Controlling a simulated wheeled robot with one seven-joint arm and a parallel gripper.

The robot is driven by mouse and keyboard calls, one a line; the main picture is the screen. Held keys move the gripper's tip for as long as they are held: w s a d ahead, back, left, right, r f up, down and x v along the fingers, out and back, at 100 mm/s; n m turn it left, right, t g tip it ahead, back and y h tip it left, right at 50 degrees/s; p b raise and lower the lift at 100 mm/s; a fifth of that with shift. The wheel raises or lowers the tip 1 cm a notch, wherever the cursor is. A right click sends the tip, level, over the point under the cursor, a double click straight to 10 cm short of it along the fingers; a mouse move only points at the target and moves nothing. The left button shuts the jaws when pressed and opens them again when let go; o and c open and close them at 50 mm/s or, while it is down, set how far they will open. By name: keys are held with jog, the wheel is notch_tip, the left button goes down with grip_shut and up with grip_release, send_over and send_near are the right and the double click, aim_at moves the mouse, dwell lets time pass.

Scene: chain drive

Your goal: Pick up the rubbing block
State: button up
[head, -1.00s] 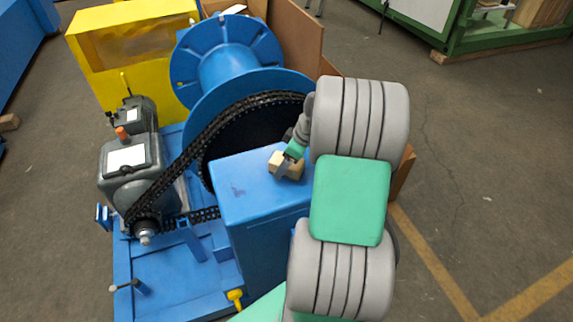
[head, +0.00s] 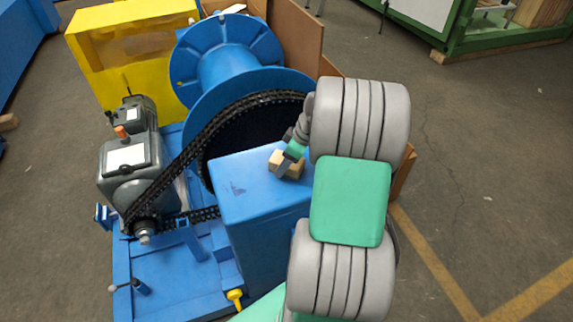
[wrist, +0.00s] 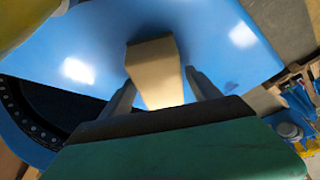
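The rubbing block is a pale tan wooden block (head: 291,170) on top of the blue box-shaped housing (head: 250,190) in the head view. In the wrist view the block (wrist: 155,65) lies between the two grey fingers of my gripper (wrist: 161,75). The fingers are apart, with a narrow gap showing on the right side of the block. I cannot tell whether the left finger touches it. In the head view my gripper (head: 283,167) is at the block, and its fingers partly cover the block.
A black chain (head: 205,140) runs from the large sprocket beside the blue drum (head: 225,65) to a small sprocket by the grey motor (head: 130,165). A yellow guard (head: 130,40) stands behind. The housing top around the block is otherwise clear.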

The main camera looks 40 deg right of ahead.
aim_at(282, 159)
jog(key=c, duration=1.5)
jog(key=shift+r, duration=0.55)
jog(key=r, duration=0.3)
jog(key=shift+s+a+r, duration=0.15)
jog(key=shift+s+r, duration=0.05)
jog(key=s+a+r+b, duration=0.1)
jog(key=s+a+r, duration=0.7)
jog(key=s+r, duration=0.1)
jog(key=shift+s+b, duration=0.4)
jog(key=shift+s, duration=0.5)
